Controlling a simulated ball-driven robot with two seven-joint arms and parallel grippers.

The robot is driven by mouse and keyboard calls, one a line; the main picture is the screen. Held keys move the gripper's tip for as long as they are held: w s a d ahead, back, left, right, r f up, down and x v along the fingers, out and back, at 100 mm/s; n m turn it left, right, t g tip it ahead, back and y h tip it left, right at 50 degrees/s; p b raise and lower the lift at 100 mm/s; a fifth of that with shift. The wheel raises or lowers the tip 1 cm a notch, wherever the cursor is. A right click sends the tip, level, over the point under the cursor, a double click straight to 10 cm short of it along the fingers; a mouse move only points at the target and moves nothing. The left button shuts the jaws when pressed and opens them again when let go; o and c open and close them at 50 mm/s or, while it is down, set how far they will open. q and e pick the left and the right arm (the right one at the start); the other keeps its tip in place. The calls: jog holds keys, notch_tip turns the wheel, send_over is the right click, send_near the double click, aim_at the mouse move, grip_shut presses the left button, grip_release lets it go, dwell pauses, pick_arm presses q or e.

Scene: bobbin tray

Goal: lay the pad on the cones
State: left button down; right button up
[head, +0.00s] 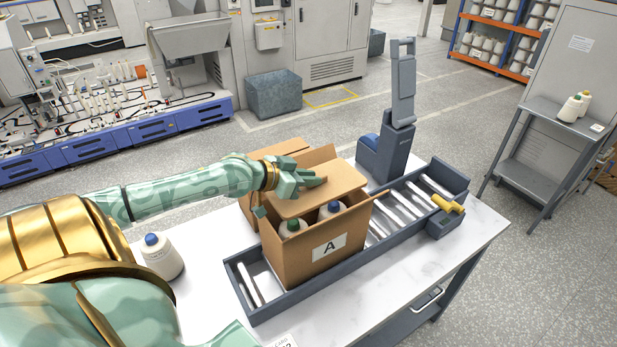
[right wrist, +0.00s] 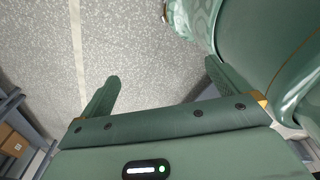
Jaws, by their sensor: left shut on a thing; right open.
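A cardboard box marked A (head: 310,258) stands open on a roller conveyor on the table. Inside it I see a cone with a green top (head: 291,226) and a cone with a blue top (head: 332,209). My left gripper (head: 312,181) is shut on a tan cardboard pad (head: 322,200) above the rear part of the box. The pad hides the rear of the box's inside, and I cannot tell whether it touches the cones. My right gripper (right wrist: 162,92) is open and empty over the floor in the right wrist view.
A loose cone with a blue top (head: 161,257) stands on the white table (head: 415,262) left of the conveyor (head: 262,312). A grey upright device (head: 393,125) stands behind the conveyor. More cardboard (head: 279,149) shows behind the box. The table's right front is clear.

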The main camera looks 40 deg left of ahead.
pick_arm(q)
notch_tip(320, 180, down, 6)
jog(key=b, duration=0.4)
jog(key=shift+f+b, duration=0.25)
jog(key=shift+b, duration=0.05)
jog(key=shift+f+b, duration=0.5)
jog(key=shift+f, duration=0.25)
pick_arm(e)
notch_tip(320, 180, down, 7)
jog(key=s, duration=0.1)
jog(key=shift+s+a+r, duration=0.2)
jog(key=shift+s+a, duration=0.1)
jog(key=shift+s, duration=0.05)
pick_arm(q)
jog(key=c, duration=1.3)
grip_release()
pick_arm(e)
jog(key=shift+d, duration=0.15)
pick_arm(q)
jog(key=shift+s, duration=0.1)
